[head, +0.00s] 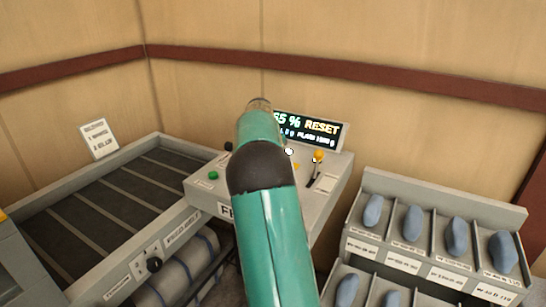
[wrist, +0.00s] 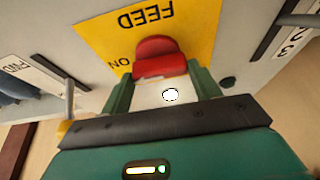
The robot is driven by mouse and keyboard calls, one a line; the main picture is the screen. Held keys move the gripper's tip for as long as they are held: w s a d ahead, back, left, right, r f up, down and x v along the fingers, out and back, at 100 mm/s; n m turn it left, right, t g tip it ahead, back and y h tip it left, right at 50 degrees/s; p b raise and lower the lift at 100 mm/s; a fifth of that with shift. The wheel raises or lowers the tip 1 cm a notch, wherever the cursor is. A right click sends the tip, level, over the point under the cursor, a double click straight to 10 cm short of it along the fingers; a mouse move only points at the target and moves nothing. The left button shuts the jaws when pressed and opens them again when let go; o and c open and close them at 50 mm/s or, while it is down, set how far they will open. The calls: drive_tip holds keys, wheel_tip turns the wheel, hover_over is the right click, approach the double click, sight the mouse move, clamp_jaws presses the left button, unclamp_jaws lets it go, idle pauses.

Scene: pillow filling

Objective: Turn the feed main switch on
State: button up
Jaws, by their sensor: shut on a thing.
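The feed main switch shows in the wrist view as a red handle (wrist: 158,56) on a yellow plate (wrist: 200,25). The plate's words FEED and ON appear upside down, with ON beside the handle. My gripper (wrist: 162,78) has its green fingers on both sides of the red handle and is shut on it. In the head view my teal arm covers the gripper and the switch. The control box (head: 335,185) that carries the controls stands behind my arm, partly hidden.
A display (head: 322,129) on the box reads RESET and a percentage, partly covered. A yellow-knobbed lever (head: 318,157) and a green button (head: 213,175) sit nearby. A conveyor (head: 110,200) stands left; a rack (head: 445,205) of blue-grey pieces stands right.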

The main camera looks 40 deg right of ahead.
idle(0.3)
drive_tip(key=o, duration=1)
drive_tip(key=shift+r, duration=0.1)
drive_tip(key=v, duration=1.3)
drive_tip(key=shift+a+r, duration=0.1)
drive_tip(key=shift+r, duration=0.2)
